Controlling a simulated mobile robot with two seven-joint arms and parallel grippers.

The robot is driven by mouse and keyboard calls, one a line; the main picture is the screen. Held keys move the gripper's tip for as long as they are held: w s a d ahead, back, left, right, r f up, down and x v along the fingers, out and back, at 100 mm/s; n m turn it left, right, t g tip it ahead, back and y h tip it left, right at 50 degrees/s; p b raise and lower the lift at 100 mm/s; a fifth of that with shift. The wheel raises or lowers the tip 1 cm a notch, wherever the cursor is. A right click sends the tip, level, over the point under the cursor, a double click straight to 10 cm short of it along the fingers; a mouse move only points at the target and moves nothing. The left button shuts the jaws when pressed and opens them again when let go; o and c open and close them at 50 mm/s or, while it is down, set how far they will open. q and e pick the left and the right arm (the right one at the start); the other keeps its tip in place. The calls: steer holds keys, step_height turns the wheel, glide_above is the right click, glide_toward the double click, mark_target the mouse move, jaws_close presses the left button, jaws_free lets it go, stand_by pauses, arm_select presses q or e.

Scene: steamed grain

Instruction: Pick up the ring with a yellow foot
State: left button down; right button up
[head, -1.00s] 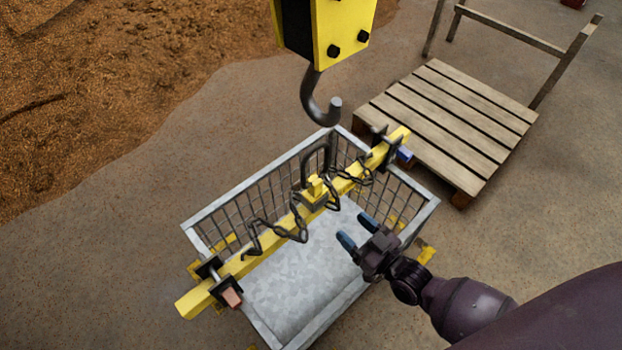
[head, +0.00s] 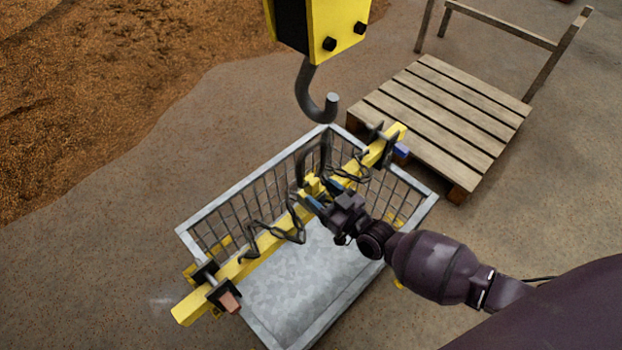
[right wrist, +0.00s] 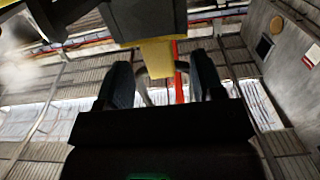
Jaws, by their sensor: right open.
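The ring (head: 313,158) is a dark upright loop on a small yellow foot (head: 313,185), at the middle of a yellow beam (head: 262,245) that lies across a wire basket. My right gripper (head: 319,191) is open at the foot, its blue fingers on either side of it. Whether they touch it I cannot tell. In the right wrist view a yellow block (right wrist: 157,57) shows between the two fingers, with part of a grey curved piece below it. My left gripper is not in view.
The basket (head: 425,208) has grey rims and a pale floor. Dark chains (head: 275,232) hang along the beam, close to my right gripper. A crane hook (head: 320,100) hangs above and behind the ring. A wooden pallet (head: 440,115) stands at the right; brown grain (head: 120,90) lies left.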

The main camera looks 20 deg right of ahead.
mark_target(316, 188)
steer(key=shift+b+x, duration=0.3)
steer(key=shift+x, duration=1.25)
steer(key=shift+d+r, duration=0.1)
steer(key=c, duration=1.1)
steer(key=shift+w+r, duration=0.15)
steer(key=shift+r, duration=0.05)
jaws_close()
